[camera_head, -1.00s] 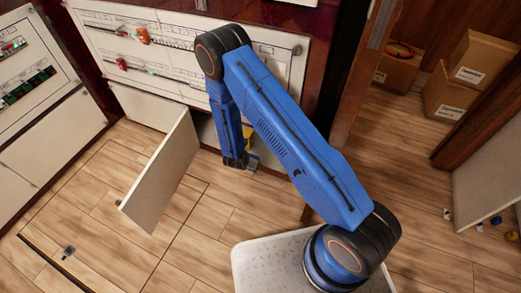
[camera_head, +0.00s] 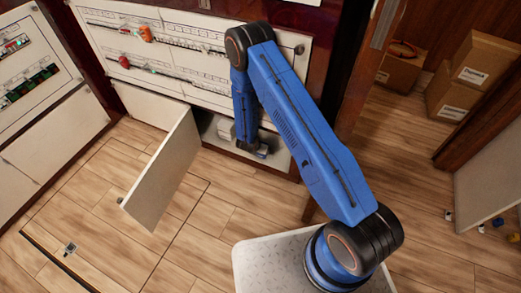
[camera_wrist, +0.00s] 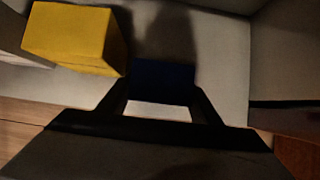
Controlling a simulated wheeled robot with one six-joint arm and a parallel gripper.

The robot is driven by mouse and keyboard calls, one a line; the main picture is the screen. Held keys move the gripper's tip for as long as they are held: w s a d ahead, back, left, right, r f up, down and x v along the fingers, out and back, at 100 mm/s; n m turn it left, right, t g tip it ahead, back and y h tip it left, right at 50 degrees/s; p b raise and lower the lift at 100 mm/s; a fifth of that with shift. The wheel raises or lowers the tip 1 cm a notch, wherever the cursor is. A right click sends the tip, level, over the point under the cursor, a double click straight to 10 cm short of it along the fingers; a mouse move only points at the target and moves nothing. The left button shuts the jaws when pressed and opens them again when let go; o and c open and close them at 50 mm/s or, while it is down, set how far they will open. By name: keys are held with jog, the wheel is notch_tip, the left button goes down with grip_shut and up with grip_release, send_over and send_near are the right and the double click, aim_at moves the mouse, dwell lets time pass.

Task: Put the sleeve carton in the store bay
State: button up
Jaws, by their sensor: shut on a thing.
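My gripper is shut on a dark blue and white box (camera_wrist: 163,80), which I take to be the sleeve carton; its dark face and a white face show between the fingers. My gripper (camera_wrist: 160,100) reaches into the low store bay (camera_head: 280,160) under the breaker panel. In the head view my arm hides most of the gripper and carton. A yellow box (camera_wrist: 72,38) stands on the pale surface left of the carton in the wrist view, apart from it. I cannot tell whether the carton touches the bay floor.
A white door (camera_head: 163,170) stands open left of the bay. The breaker panel (camera_head: 185,50) is above it. Cardboard boxes (camera_head: 470,75) are stacked beyond the doorway at right. The wooden floor before the bay (camera_head: 210,220) is clear.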

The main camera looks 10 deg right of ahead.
jog(key=shift+f, duration=0.1)
jog(key=o, duration=1.1)
jog(key=shift+s+a+r, duration=0.1)
jog(key=shift+r, duration=0.25)
jog(key=s+a, duration=0.7)
jog(key=s, duration=0.3)
jog(key=shift+r, duration=0.25)
jog(key=shift+a, duration=0.15)
